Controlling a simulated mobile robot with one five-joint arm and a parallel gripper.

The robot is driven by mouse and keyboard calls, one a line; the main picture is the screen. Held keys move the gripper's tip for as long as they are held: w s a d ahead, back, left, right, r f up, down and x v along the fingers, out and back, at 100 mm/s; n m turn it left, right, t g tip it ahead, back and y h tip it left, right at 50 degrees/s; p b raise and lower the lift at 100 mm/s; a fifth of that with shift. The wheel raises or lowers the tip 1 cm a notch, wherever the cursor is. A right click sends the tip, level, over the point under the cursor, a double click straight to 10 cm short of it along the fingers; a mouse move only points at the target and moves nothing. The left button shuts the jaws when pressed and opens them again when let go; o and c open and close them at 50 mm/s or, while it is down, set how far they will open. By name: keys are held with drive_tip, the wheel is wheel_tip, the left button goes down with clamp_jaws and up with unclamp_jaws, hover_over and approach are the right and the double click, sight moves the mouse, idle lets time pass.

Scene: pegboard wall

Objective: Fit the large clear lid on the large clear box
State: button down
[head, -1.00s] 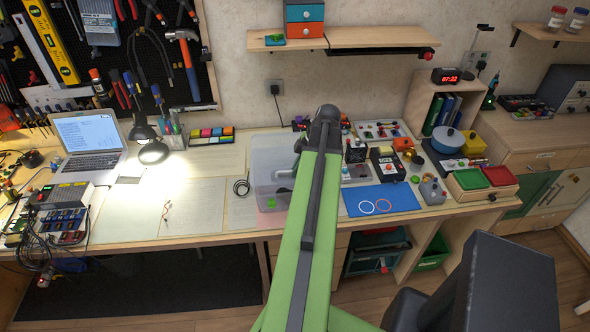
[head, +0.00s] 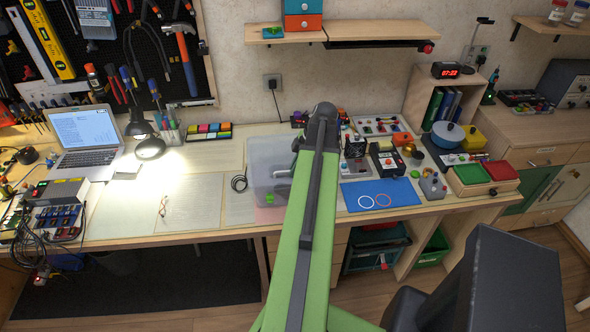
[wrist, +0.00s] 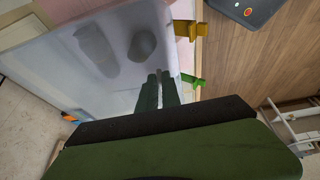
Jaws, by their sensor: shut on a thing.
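The large clear lid (wrist: 95,65) is a pale, see-through sheet that fills much of the wrist view. My gripper (wrist: 160,88) is shut on it. In the head view the large clear box (head: 262,192) and the lid overlap as one cloudy rectangle left of my arm. I cannot tell whether the lid touches the rim all round. A yellow clip (wrist: 187,29) and a green clip (wrist: 192,79) show along one edge in the wrist view. My gripper's fingertips are largely hidden behind my arm in the head view.
A blue mat (head: 380,194) with two rings lies to the right, near several small devices. A black cable coil (head: 239,183) and paper sheets (head: 190,205) lie to the left. A shelf (head: 340,32) hangs above the back of the bench.

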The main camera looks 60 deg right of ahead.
drive_tip(key=shift+w+a, duration=0.1)
idle(0.4)
drive_tip(key=shift+d, duration=0.35)
drive_tip(key=shift+f+b, duration=1.35)
drive_tip(key=c, duration=1.5)
unclamp_jaws()
drive_tip(key=p+v, duration=1.6)
drive_tip(key=v, duration=0.1)
drive_tip(key=shift+d+r, duration=0.15)
drive_tip(key=shift+r, duration=0.05)
